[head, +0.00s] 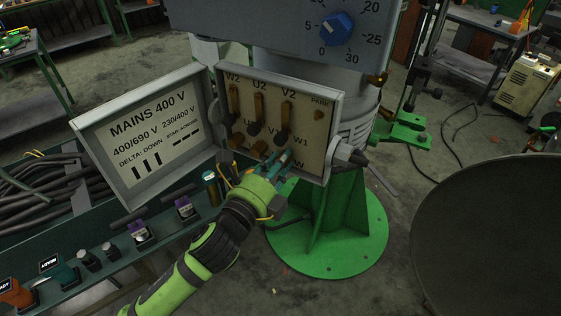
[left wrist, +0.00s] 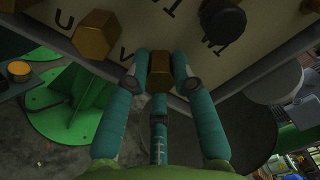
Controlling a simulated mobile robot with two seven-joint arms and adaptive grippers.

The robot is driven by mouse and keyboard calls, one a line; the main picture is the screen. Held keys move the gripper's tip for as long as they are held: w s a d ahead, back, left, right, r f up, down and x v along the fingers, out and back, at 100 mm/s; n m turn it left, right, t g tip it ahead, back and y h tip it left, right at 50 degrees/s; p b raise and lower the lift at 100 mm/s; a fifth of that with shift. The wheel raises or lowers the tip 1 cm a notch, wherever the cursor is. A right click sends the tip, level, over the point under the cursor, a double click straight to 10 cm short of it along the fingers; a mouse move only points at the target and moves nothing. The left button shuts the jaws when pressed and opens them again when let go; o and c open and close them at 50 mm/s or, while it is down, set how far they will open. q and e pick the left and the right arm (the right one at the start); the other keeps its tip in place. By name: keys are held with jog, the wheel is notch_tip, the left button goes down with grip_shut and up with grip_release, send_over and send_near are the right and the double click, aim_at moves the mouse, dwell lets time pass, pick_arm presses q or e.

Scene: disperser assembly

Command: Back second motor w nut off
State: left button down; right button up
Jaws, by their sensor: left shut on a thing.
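The grey motor terminal box stands open, with its cream terminal board (head: 300,105) facing me. The board carries upper brass terminals marked W2, U2 and V2 and a lower row of brass nuts. My left gripper (head: 285,158) is at the lower right of the board, beside the W mark. In the left wrist view its teal fingers (left wrist: 160,75) are closed around a brass hex nut (left wrist: 159,65). Whether this nut is still on its stud is hidden. Another brass nut (left wrist: 95,36) sits to its left, near the U and V marks. My right gripper is not in view.
The open lid (head: 145,135) marked MAINS 400 V hangs left of the box. A dark green bench (head: 110,255) with cables and small labelled holders runs along the left. The green motor foot (head: 340,240) stands below. A dark round surface (head: 490,230) fills the lower right.

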pick_arm(q)
jog(key=n, duration=0.2)
jog(key=r+n, duration=0.1)
jog(key=n, duration=0.1)
jog(key=shift+w+a+n, duration=0.1)
jog(key=shift+w+n, duration=0.05)
jog(key=shift+n, duration=0.15)
jog(key=shift+f+n, duration=0.15)
jog(key=shift+n, duration=1.1)
jog(key=shift+f+n, duration=0.15)
jog(key=shift+n, duration=1.1)
jog(key=shift+f, duration=0.1)
jog(key=c, duration=1)
grip_release()
jog(key=shift+c, duration=0.2)
jog(key=shift+a+f, duration=0.15)
jog(key=shift+a, duration=0.05)
